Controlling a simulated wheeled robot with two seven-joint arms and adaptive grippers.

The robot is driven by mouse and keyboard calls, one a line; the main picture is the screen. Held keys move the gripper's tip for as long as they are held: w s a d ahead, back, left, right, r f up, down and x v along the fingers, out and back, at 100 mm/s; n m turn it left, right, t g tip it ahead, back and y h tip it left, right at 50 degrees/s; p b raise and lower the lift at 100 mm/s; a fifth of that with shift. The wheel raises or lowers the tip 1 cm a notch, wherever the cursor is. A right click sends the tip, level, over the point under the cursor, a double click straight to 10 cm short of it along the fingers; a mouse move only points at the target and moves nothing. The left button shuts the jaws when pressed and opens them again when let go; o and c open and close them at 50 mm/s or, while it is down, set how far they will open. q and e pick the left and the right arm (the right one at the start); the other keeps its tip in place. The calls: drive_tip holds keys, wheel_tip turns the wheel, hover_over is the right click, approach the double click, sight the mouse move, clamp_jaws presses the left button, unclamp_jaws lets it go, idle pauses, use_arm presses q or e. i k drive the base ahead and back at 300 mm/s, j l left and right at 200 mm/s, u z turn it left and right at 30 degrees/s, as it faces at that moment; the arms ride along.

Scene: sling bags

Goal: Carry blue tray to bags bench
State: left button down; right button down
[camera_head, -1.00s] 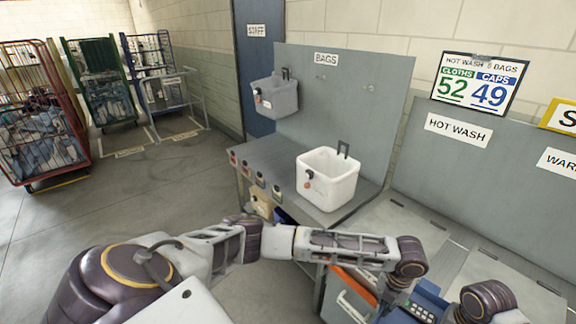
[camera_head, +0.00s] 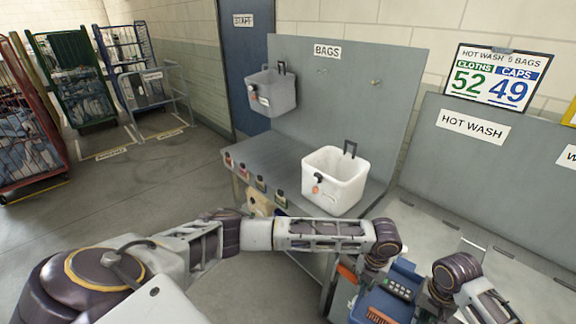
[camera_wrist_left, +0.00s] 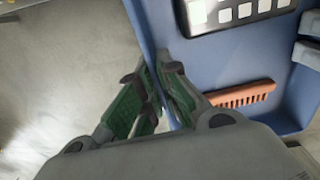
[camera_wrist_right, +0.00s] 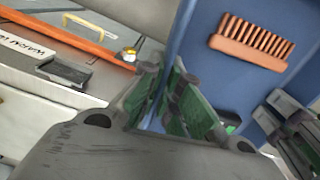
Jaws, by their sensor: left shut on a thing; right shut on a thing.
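The blue tray (camera_head: 372,302) is low at the right in the head view, partly hidden by my arms. It holds a brown brush (camera_wrist_left: 240,95) and a dark panel with pale squares (camera_wrist_left: 228,14). My left gripper (camera_wrist_left: 160,88) is shut on the tray's wall. My right gripper (camera_wrist_right: 168,92) is shut on another part of the wall, with the brush close by in the right wrist view (camera_wrist_right: 250,42). The bags bench (camera_head: 270,150) is grey, with a back panel labelled BAGS. The tray is in front of it, to the right.
A white sling bag (camera_head: 335,180) stands on the bench top and a grey one (camera_head: 272,93) hangs on the back panel. The bench top left of the white bag is clear. A HOT WASH bench (camera_head: 440,222) adjoins at the right. Wheeled cages (camera_head: 72,80) stand at the far left.

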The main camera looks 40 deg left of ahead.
sight(282, 168)
drive_tip(key=j, duration=0.5)
drive_tip(key=i+j+u, duration=0.1)
drive_tip(key=j, duration=0.45)
drive_tip(key=i+j+u, duration=0.1)
drive_tip(key=j, duration=0.9)
drive_tip(key=i+j+u, duration=0.1)
drive_tip(key=j, duration=0.4)
drive_tip(key=i+j, duration=0.15)
drive_tip(key=j, duration=0.35)
drive_tip(key=i+j+u, duration=0.1)
drive_tip(key=j, duration=0.4)
drive_tip(key=i+z, duration=0.15)
drive_tip(key=i, duration=0.25)
